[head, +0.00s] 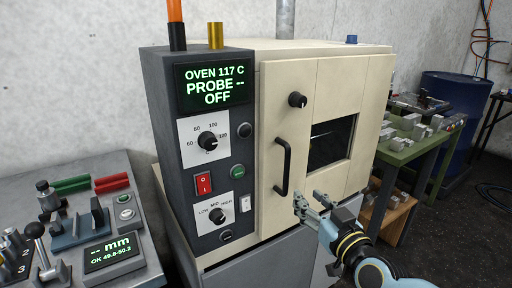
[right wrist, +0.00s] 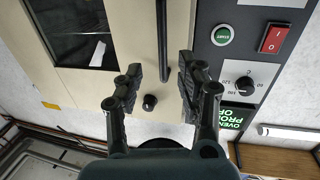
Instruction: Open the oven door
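The cream oven door (head: 305,200) appears closed on the front of the oven (head: 300,52). It has a black vertical bar handle (head: 283,168), a dark window (head: 331,143) and a black knob (head: 297,99). My right gripper (head: 308,200) is open in front of the door, low and to the right of the handle in the head view. In the right wrist view the open fingers (right wrist: 162,66) stand on either side of the handle (right wrist: 163,35) in the picture; they hold nothing. How far they are from it in depth I cannot tell. My left gripper is not in view.
The grey control panel (head: 163,125), with a display reading 117 C, dials and a red switch (head: 203,184), adjoins the door's left side. A grey bench device (head: 105,222) stands at left. A green table (head: 408,150) with metal blocks and a blue drum (head: 452,95) stand at right.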

